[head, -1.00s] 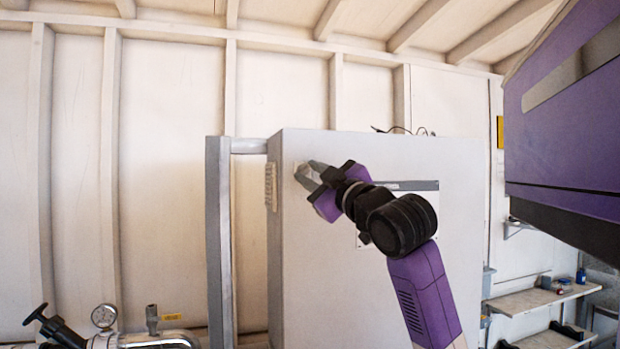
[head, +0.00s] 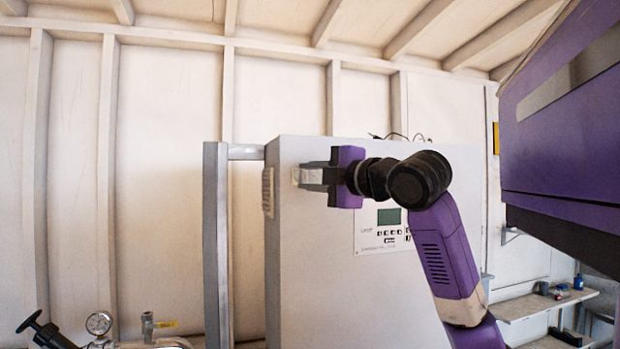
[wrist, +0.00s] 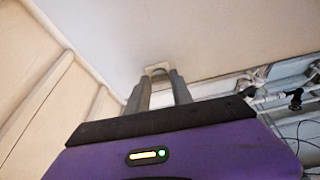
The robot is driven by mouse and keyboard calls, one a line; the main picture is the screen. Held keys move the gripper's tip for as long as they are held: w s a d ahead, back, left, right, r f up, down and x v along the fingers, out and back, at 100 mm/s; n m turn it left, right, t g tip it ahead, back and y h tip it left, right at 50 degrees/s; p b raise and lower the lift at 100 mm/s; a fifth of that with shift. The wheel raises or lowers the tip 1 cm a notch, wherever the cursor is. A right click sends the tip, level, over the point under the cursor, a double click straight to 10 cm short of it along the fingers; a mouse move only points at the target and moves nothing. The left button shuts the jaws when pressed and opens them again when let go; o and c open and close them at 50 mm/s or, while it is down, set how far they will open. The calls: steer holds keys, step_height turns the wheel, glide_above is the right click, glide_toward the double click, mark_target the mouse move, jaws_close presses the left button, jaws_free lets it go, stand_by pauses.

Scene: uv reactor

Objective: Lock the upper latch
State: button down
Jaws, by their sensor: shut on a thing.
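The upper latch (head: 296,175) is a small pale piece near the upper left edge of the cabinet's front face. In the wrist view the latch (wrist: 157,68) shows as a light tab between the fingertips. My gripper (head: 305,176) points left at it, with its jaws closed on it; it also shows in the wrist view (wrist: 160,78). The fingers hide part of the latch, and I cannot tell its exact position. The cabinet (head: 325,290) is a tall light grey box with a small screen and button panel (head: 388,228) on its front.
A grey upright post (head: 216,250) stands left of the cabinet, joined to it by a top bar. A pressure gauge (head: 99,323) and a black-handled valve (head: 38,325) are at lower left. Shelves (head: 540,303) stand at right. Cables lie on the cabinet top.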

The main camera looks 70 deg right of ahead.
steer(key=shift+n, duration=0.3)
stand_by(0.4)
steer(key=c, duration=1.1)
jaws_free()
steer(key=shift+a, duration=0.1)
